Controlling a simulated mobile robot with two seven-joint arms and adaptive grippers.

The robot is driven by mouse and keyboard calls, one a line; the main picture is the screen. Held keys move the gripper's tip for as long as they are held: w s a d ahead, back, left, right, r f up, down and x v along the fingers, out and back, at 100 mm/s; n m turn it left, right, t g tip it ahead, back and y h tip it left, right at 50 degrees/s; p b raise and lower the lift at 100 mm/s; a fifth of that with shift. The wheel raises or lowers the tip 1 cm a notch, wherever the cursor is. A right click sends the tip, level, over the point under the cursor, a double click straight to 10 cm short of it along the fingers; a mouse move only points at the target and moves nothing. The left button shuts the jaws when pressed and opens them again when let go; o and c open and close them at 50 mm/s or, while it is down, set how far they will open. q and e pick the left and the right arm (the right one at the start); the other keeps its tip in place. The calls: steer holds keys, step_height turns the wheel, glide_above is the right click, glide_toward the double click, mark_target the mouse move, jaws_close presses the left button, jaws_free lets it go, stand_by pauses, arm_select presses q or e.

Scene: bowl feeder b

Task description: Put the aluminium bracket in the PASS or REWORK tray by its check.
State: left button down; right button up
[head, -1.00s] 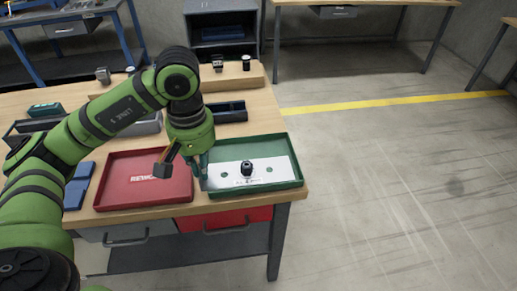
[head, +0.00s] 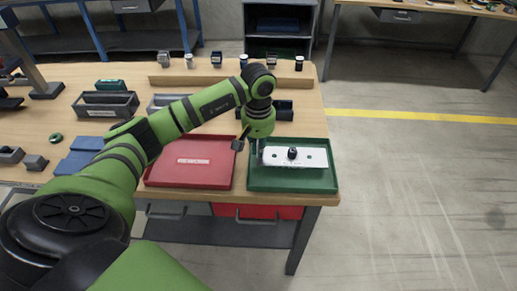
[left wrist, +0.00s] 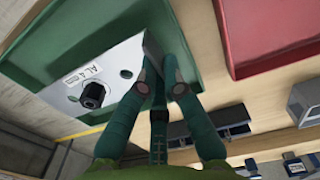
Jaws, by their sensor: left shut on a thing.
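The aluminium bracket (head: 313,158) is a pale flat plate with holes, a label and a black round part on top. It lies level within the outline of the green tray (head: 292,188); I cannot tell whether it touches the floor. My left gripper (head: 260,158) points down at the bracket's left end. In the left wrist view my left gripper (left wrist: 160,75) is shut on the upright grey flange of the bracket (left wrist: 112,68), over the green tray (left wrist: 50,35). The red tray (head: 190,177), labelled REWORK, is empty to the left. My right gripper is out of view.
Grey bins (head: 107,105) and a dark bin (head: 278,110) stand behind the trays. Blue flat things (head: 82,155) lie left of the red tray. A wooden ledge (head: 205,79) with several small parts runs along the back. The table's right edge is close to the green tray.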

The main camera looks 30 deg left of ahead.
arm_select(q)
steer(key=shift+f, duration=1.05)
steer(key=shift+f+b, duration=0.6)
steer(key=shift+f, duration=0.05)
steer(key=c, duration=1.4)
jaws_free()
steer(key=shift+s, duration=0.1)
steer(key=shift+r, duration=0.1)
